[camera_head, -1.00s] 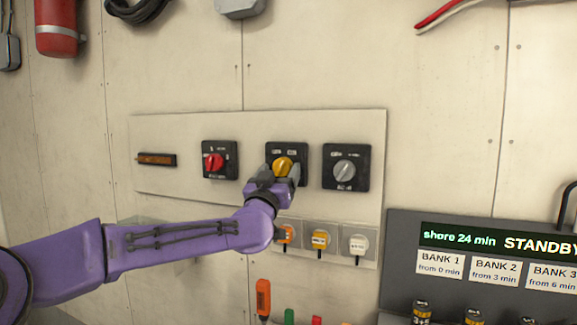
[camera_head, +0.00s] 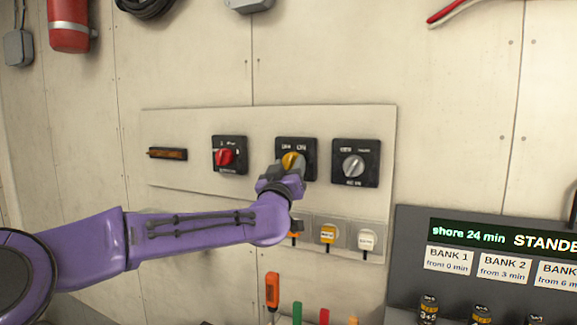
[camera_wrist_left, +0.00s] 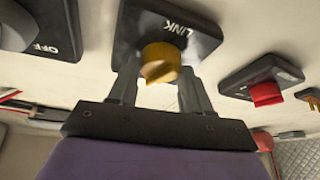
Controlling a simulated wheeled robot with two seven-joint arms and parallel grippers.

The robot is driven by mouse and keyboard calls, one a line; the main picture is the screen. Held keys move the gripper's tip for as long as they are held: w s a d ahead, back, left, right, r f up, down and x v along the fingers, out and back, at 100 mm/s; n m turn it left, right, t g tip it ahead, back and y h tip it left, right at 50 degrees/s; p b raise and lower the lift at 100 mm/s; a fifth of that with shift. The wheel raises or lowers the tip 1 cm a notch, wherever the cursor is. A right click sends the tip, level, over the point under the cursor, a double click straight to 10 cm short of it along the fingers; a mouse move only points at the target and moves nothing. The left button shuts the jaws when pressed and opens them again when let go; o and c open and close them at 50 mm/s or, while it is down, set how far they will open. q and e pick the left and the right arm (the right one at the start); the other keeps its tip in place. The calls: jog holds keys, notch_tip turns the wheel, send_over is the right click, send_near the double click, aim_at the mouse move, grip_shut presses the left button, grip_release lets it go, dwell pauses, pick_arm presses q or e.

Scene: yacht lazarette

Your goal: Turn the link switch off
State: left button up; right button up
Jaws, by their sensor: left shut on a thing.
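The link switch is a black square plate (camera_head: 309,173) with a yellow knob (camera_head: 292,160), in the middle of the wall panel. In the left wrist view the plate (camera_wrist_left: 203,43) reads LINK upside down, and the yellow knob (camera_wrist_left: 160,64) sticks out towards me. My left gripper (camera_head: 284,172) is shut on the yellow knob, with one finger on each side of it. The gripper looks tilted, and it hides the lower part of the plate. My right gripper is not in view.
A switch with a red knob (camera_head: 225,157) sits to the left on the panel (camera_head: 190,119), and one with a grey knob (camera_head: 353,166) to the right. Small labelled plugs, such as the white one (camera_head: 367,239), are below. A display console (camera_head: 410,222) stands at lower right.

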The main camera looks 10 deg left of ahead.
pick_arm(q)
jog(key=n+y+p, duration=0.1)
jog(key=n, duration=0.1)
jog(key=n+g+y+p, duration=0.1)
jog(key=n, duration=0.1)
jog(key=n+y+p, duration=0.1)
jog(key=n, duration=0.2)
jog(key=shift+d+r, duration=0.15)
jog(key=shift+r, duration=0.15)
jog(key=shift+n+g+y+p, duration=0.4)
jog(key=shift+n+g+p, duration=0.25)
jog(key=shift+n, duration=0.7)
jog(key=shift+n+g+y+p, duration=0.45)
jog(key=shift+n+p, duration=0.35)
jog(key=shift+n, duration=0.55)
jog(key=o, duration=1.1)
jog(key=shift+c, duration=0.2)
jog(key=shift+s+f, duration=0.15)
jog(key=shift+s, duration=0.05)
jog(key=b+v, duration=0.4)
jog(key=v, duration=0.6)
